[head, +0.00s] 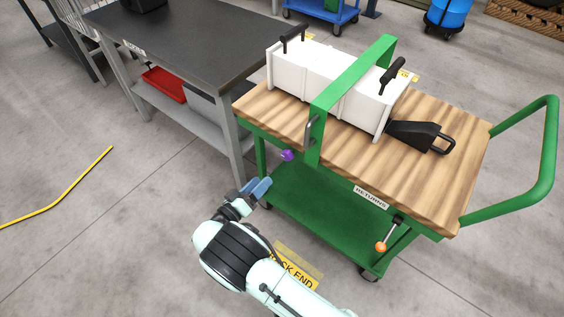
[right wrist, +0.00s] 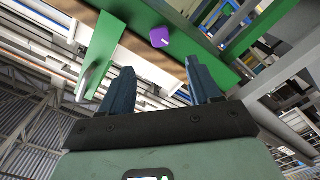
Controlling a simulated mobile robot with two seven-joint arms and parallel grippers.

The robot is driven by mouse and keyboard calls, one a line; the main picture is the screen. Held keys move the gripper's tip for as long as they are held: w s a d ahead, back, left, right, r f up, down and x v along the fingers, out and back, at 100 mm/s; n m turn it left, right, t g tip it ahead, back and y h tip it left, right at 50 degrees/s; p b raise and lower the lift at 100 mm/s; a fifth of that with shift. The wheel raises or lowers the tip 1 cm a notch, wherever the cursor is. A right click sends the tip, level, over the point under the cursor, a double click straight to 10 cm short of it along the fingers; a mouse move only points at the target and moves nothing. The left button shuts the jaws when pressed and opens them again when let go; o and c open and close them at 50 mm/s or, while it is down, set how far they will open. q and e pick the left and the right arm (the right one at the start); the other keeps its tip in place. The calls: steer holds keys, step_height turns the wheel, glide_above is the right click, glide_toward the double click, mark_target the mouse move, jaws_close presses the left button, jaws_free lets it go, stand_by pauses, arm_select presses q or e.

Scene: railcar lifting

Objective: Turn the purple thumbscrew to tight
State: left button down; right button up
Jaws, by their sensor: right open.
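The purple thumbscrew (head: 287,155) sits on the near side of the green cart, just below the wooden top and beside the foot of the green clamp bar (head: 330,92). In the right wrist view the thumbscrew (right wrist: 160,37) shows a small white mark and lies beyond the fingertips, between their lines. My right gripper (head: 257,187) is open and empty, below and to the left of the thumbscrew and apart from it. Its two blue fingers (right wrist: 160,80) are spread in the right wrist view. My left gripper is not in view.
The green bar crosses over a white box (head: 313,68) with black handles on the wooden cart top (head: 440,172). A grey metal handle (head: 309,132) stands near the thumbscrew. An orange-knobbed lever (head: 381,247) hangs at the cart's near right. A dark-topped table (head: 190,45) stands to the left.

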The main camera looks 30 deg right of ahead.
mark_target(286, 157)
steer(key=b+x, duration=0.1)
steer(key=x, duration=1.1)
steer(key=shift+d+b, duration=0.1)
steer(key=shift+b, duration=0.2)
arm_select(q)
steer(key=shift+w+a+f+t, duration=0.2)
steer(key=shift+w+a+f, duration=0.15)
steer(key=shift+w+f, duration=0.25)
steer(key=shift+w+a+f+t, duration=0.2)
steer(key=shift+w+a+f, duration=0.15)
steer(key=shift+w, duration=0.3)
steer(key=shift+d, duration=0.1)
arm_select(e)
steer(key=c, duration=1.1)
